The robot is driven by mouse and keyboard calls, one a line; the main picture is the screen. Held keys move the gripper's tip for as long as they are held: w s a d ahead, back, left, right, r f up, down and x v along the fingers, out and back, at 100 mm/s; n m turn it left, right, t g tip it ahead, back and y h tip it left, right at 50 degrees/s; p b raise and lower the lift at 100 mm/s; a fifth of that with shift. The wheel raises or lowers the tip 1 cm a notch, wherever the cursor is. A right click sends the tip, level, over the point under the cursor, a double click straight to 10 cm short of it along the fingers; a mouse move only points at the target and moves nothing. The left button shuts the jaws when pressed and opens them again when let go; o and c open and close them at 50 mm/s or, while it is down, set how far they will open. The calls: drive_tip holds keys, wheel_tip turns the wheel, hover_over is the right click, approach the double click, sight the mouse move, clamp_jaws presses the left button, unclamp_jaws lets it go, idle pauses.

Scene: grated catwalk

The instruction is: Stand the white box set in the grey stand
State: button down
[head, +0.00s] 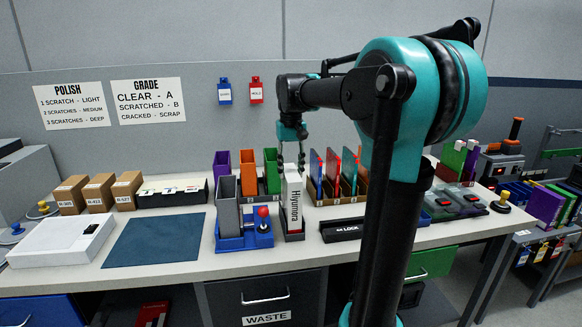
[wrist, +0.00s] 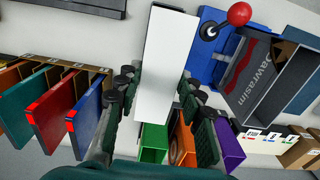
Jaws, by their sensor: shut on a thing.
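The white box set (head: 294,197), lettered "Hiiyumora" on its narrow side, is upright near the middle of the bench. My gripper (head: 292,160) comes down from above and is shut on its upper part. In the wrist view the white box (wrist: 166,62) lies between the two dark fingers of my gripper (wrist: 158,98). The grey stand (head: 294,237) shows low around the foot of the white box in the head view. I cannot tell whether the box rests on the stand's floor.
A blue base (head: 232,243) with a red-ball joystick (head: 263,213) and a grey box (head: 228,203) stands close on the left. Coloured cases (head: 333,172) stand in a brown rack behind right. A black "LOCK" bar (head: 342,231) lies at front right. A blue mat (head: 153,240) is clear.

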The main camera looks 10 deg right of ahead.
drive_tip(key=shift+f, duration=0.8)
drive_tip(key=c, duration=0.9)
unclamp_jaws()
drive_tip(key=shift+o, duration=0.2)
drive_tip(key=o, duration=0.4)
drive_tip(key=shift+r, duration=0.1)
drive_tip(key=shift+r, duration=3.9)
